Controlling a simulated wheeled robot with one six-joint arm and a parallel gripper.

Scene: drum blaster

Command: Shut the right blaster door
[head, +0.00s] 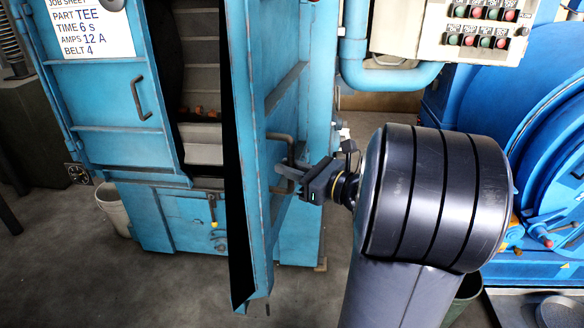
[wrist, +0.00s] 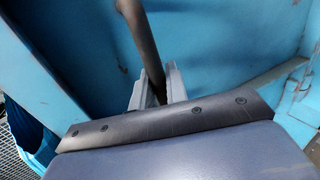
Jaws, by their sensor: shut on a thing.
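The right blaster door (head: 258,190) is a tall blue panel standing ajar, swung out towards me and seen nearly edge-on in the head view. Its bar handle (head: 290,148) is on the outer face. My gripper (head: 286,175) is shut on this handle near its lower part. In the wrist view, the handle (wrist: 146,45) runs down between the two grey fingers of my gripper (wrist: 154,88), with the blue door face (wrist: 220,50) behind. The blaster cabinet opening (head: 203,90) shows to the left of the door, with brown pieces on a belt inside.
The left blaster door (head: 105,85), with a handle and job sheet, stands left of the opening. A control box (head: 455,30) and pipe (head: 395,78) hang at upper right. A blue machine (head: 540,130) stands at right. A bucket (head: 115,208) is at left. Floor (head: 110,275) in front is clear.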

